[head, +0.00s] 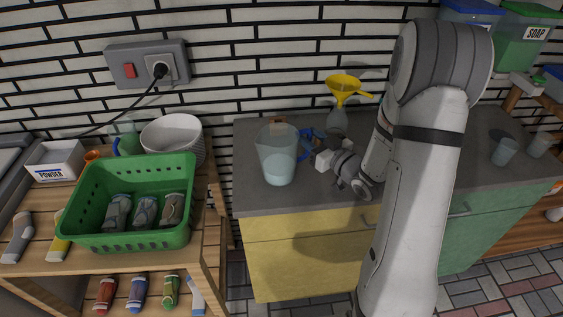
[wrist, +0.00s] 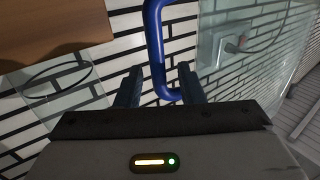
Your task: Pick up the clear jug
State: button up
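The clear jug (head: 277,165) stands upright on the grey counter, left of my arm in the head view. Its blue handle (head: 306,146) is on its right side, facing my gripper (head: 318,150). In the wrist view the blue handle (wrist: 154,42) comes down between the two dark fingers of my gripper (wrist: 158,88). The fingers are apart, with visible gaps on both sides of the handle. Clear surfaces show at both sides of the wrist view; I cannot tell which belong to the jug.
A yellow funnel (head: 343,87) sits on a clear bottle (head: 337,120) behind my gripper. A green crate (head: 130,240) holding rolled items stands on the wooden bench to the left. Clear cups (head: 504,152) stand at the counter's right. The counter (head: 250,195) is bare in front of the jug.

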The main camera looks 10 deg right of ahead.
jog(key=shift+w+a, duration=0.25)
jog(key=shift+w, duration=0.15)
grip_shut()
dwell(0.4)
